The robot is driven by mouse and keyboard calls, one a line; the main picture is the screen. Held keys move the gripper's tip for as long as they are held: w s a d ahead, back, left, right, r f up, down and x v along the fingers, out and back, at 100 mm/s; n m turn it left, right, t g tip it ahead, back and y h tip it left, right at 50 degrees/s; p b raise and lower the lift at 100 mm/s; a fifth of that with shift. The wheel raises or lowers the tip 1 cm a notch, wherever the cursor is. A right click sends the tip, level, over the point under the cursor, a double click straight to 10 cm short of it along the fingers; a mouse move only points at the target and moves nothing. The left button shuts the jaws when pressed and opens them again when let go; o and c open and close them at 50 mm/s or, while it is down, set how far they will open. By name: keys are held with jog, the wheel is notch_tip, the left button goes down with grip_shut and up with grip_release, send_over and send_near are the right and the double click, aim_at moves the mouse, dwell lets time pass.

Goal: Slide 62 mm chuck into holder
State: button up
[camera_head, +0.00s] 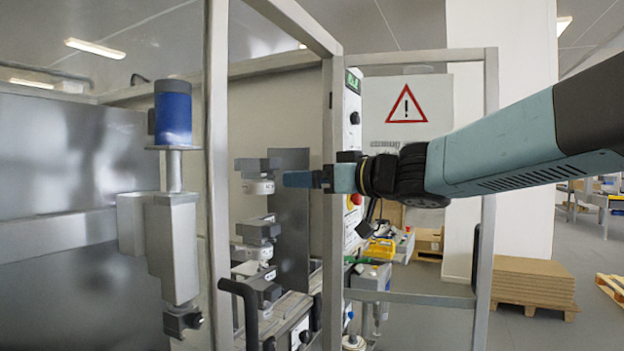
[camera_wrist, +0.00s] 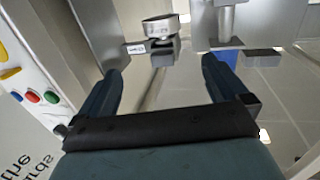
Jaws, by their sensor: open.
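In the head view, grey holders are stacked in a column inside the machine frame. The top holder (camera_head: 256,165) has a pale round chuck (camera_head: 260,187) directly under it, with a small label too small to read. My gripper (camera_head: 298,179) reaches in from the right, level with this chuck and a little to its right. In the wrist view, my gripper (camera_wrist: 160,82) is open, with nothing between its two blue fingers. A round metal chuck (camera_wrist: 160,26) and a grey holder block (camera_wrist: 165,52) show beyond the fingertips. I cannot tell which chuck is 62 mm.
Lower holders (camera_head: 258,232) stand below the top one. A metal frame post (camera_head: 216,180) is at left, and a control panel (camera_head: 352,130) is close beside my arm. A grey upright plate (camera_head: 290,220) is behind my fingertips.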

aim_at(264, 176)
jog(key=x, duration=1.4)
jog(key=shift+s+a, duration=0.1)
jog(key=shift+s, duration=0.15)
jog(key=shift+c, duration=0.5)
jog(key=c, duration=1)
jog(key=o, duration=0.6)
jog(key=c, duration=0.6)
jog(key=shift+r, duration=0.15)
